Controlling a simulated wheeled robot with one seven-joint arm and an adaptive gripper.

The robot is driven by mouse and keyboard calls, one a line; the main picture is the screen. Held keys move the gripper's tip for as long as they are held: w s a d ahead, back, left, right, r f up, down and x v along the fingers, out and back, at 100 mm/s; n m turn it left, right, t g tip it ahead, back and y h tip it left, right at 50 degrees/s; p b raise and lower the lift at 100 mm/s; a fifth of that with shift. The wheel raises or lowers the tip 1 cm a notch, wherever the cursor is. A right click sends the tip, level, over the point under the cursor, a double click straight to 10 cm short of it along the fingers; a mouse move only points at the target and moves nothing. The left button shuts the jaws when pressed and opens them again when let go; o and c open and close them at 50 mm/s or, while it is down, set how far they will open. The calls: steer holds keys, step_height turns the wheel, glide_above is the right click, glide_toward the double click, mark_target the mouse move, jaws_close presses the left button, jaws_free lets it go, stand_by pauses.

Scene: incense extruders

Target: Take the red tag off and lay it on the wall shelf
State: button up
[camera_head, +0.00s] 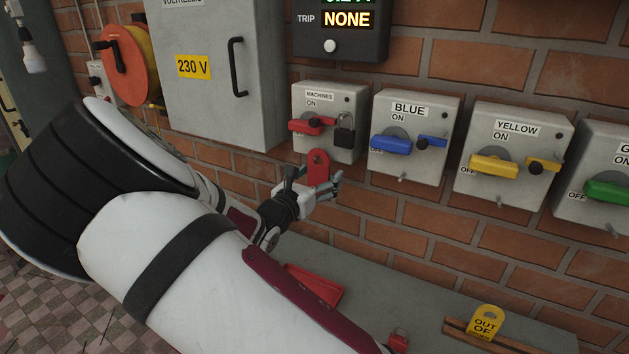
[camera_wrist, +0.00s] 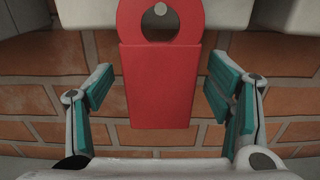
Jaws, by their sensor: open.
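The red tag (camera_head: 318,168) hangs by its hole below the grey MACHINES switch box (camera_head: 345,98). In the wrist view the red tag (camera_wrist: 158,85) hangs on a small pale peg (camera_wrist: 160,9), upright against the brick wall. My gripper (camera_head: 312,190) is at the tag's lower part. In the wrist view my gripper (camera_wrist: 160,90) is open, with one green-padded finger on each side of the tag and a gap on both sides. The wall shelf (camera_head: 375,290) is the grey ledge below the switch boxes. My arm hides part of it.
A black padlock (camera_head: 345,134) hangs on the MACHINES box. BLUE (camera_head: 412,138) and YELLOW (camera_head: 508,160) switch boxes stand to the right. On the shelf are a red tray (camera_head: 314,287), a red padlock (camera_head: 398,340) and a yellow tag (camera_head: 485,321) in a wooden holder. Bare shelf shows between them.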

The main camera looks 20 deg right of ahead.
mark_target(318, 174)
steer(key=c, duration=1.2)
steer(key=shift+c, duration=0.3)
steer(key=shift+r+p, duration=0.25)
steer(key=shift+p, duration=0.15)
steer(key=shift+r+p+v, duration=0.15)
steer(key=shift+p+v, duration=0.75)
steer(key=shift+v, duration=0.6)
steer(key=shift+r+p+v, duration=0.15)
steer(key=shift+p+v, duration=0.75)
steer(key=shift+v, duration=0.55)
